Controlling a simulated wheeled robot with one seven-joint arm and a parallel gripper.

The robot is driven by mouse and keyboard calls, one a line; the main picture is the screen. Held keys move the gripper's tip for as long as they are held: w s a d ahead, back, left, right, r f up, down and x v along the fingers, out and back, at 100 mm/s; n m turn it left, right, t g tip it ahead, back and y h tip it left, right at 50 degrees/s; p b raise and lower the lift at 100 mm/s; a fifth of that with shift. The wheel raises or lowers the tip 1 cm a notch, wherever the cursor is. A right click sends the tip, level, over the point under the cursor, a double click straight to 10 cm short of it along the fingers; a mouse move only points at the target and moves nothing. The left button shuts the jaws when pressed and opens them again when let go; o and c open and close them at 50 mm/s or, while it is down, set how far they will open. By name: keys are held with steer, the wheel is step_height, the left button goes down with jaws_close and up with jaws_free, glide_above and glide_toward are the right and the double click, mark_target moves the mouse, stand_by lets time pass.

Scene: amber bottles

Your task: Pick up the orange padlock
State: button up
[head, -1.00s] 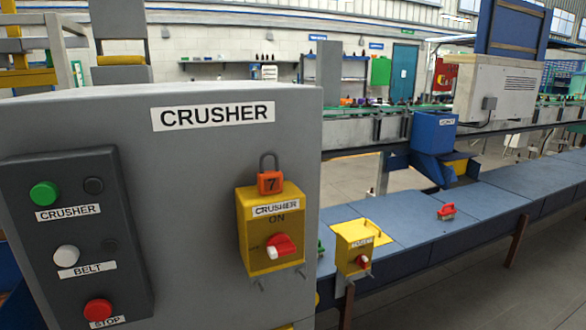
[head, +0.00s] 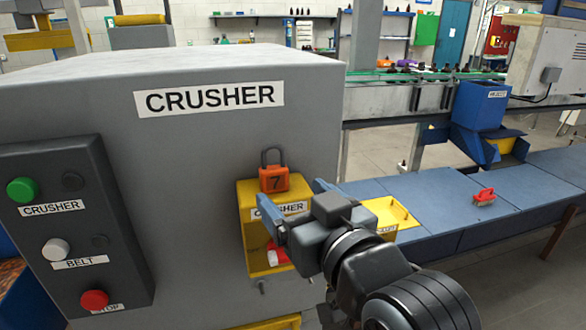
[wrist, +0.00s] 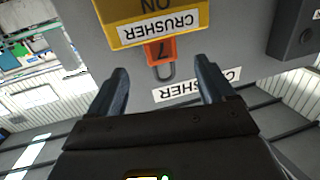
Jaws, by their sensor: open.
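The orange padlock (head: 273,178) with a black 7 and a grey shackle sits upright on top of the yellow crusher switch box (head: 247,225), against the grey cabinet. In the wrist view the padlock (wrist: 161,53) appears upside down, beyond and between the finger tips. My gripper (head: 292,204) is in front of the switch box, covering part of its label and red switch. Its two fingers are apart with nothing between them, and it shows in the wrist view (wrist: 162,78). I see no contact with the padlock.
The grey crusher cabinet (head: 180,160) stands behind the box, with a dark button panel (head: 110,220) at its left. A blue conveyor (head: 425,192) runs off to the right, with a red object (head: 484,197) on it. A yellow box (head: 388,212) is partly behind my arm.

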mark_target(277, 175)
steer(key=shift+r+p+x, duration=0.2)
steer(key=shift+p+x, duration=0.05)
steer(key=shift+x, duration=0.7)
steer(key=shift+r+p+x, duration=0.2)
steer(key=shift+x, duration=0.7)
steer(key=p+x, duration=0.1)
steer(key=x, duration=0.3)
steer(key=shift+w+a, duration=0.15)
steer(key=c, duration=1.1)
